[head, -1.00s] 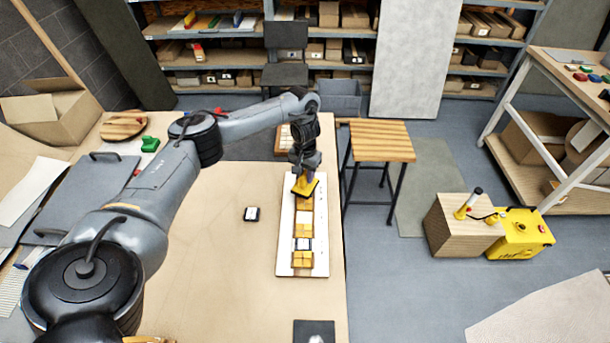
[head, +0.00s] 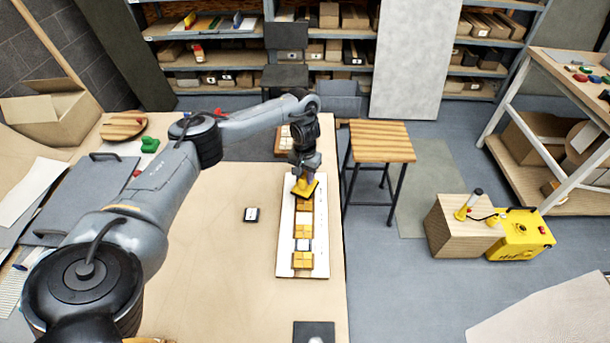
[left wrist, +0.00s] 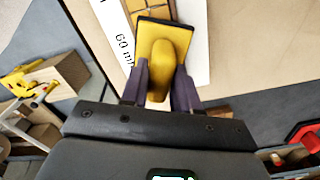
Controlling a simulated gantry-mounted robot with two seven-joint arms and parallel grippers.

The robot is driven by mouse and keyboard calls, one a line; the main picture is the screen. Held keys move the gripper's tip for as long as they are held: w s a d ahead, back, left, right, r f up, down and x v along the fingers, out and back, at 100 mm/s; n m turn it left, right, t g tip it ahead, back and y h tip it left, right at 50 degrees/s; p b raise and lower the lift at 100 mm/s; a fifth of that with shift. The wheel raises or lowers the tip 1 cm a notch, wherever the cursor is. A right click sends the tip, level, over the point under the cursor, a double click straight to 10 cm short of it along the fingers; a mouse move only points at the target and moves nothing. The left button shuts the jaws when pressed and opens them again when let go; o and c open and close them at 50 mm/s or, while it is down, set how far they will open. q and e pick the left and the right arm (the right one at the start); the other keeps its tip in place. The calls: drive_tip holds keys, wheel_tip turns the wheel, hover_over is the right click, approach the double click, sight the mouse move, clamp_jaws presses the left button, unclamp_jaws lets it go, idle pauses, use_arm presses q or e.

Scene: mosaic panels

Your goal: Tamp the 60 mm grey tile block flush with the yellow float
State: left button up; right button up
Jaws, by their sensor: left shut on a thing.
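My left gripper (head: 305,178) is shut on the yellow float (head: 305,188). In the left wrist view its two dark fingers (left wrist: 160,85) pinch the float's handle, and the float's plate (left wrist: 183,32) has a dark edge. The float is over the far part of a long white panel board (head: 286,240). I cannot tell whether it touches the tiles beneath. Orange-yellow tile blocks (head: 303,261) and pale ones lie in a row down the board. Printing reading "60 m" shows beside the float in the wrist view. The grey tile block is not clearly visible; the float may hide it. My right gripper is out of view.
A small dark-edged tile (head: 252,214) lies on the table (head: 215,270) left of the board. A dark square piece (head: 314,331) is at the near edge. A wooden stool (head: 380,141) stands beyond the table's right edge. The table's middle is mostly clear.

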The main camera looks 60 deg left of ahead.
use_arm(q)
drive_tip(key=shift+f, duration=0.35)
drive_tip(key=shift+f, duration=0.3)
idle(0.7)
idle(0.8)
drive_tip(key=shift+a+f+p, duration=0.1)
drive_tip(key=shift+f+p, duration=0.1)
drive_tip(key=shift+p, duration=0.15)
idle(0.7)
idle(0.5)
wheel_tip(320, 180, up, 2)
drive_tip(key=p, duration=0.2)
drive_tip(key=shift+p, duration=0.35)
wheel_tip(320, 180, up, 5)
drive_tip(key=p, duration=0.6)
drive_tip(key=shift+r, duration=0.2)
